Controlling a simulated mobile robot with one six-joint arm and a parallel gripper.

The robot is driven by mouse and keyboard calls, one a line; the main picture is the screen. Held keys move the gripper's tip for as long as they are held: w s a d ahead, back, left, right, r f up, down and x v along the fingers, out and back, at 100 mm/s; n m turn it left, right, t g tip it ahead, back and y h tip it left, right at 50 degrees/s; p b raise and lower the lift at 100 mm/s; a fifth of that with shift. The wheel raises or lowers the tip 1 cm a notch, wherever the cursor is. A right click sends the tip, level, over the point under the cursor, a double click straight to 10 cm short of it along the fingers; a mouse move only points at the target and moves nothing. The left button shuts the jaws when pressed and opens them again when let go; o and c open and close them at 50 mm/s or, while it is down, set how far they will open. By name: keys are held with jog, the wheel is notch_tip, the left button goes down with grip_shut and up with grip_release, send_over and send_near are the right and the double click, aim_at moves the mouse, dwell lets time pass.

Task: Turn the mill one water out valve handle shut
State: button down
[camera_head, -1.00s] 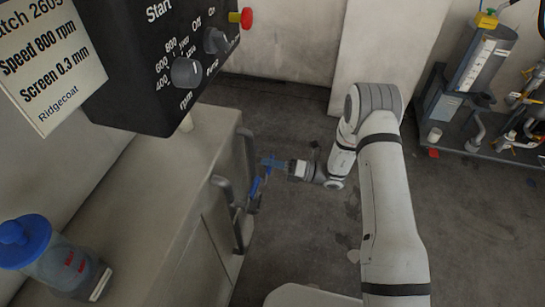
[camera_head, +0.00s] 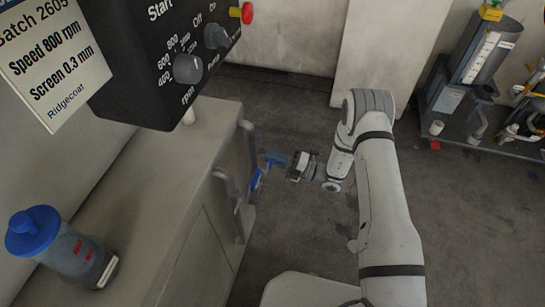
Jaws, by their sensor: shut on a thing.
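The blue valve handle (camera_head: 257,180) shows small beside the right side of the pale mill cabinet, next to grey bent pipes (camera_head: 227,182). My gripper (camera_head: 269,163) reaches in from the right, with blue fingers at the handle's upper end. It is shut on the handle. The fingertips are small in this view, and the valve body behind the pipes is mostly hidden.
A black control box (camera_head: 160,60) with knobs and a red button overhangs the cabinet (camera_head: 150,190). Pumping equipment (camera_head: 480,90) stands at the upper right. The floor between is clear.

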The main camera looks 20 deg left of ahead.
jog(key=shift+s+a, duration=0.15)
jog(key=shift+a, duration=0.25)
jog(key=c, duration=1.6)
grip_release()
jog(key=shift+o, duration=0.7)
jog(key=shift+d, duration=0.1)
jog(key=shift+d, duration=0.1)
jog(key=d+f, duration=0.1)
jog(key=d, duration=0.6)
jog(key=shift+d+f, duration=0.25)
jog(key=shift+f, duration=0.05)
jog(key=shift+r, duration=0.15)
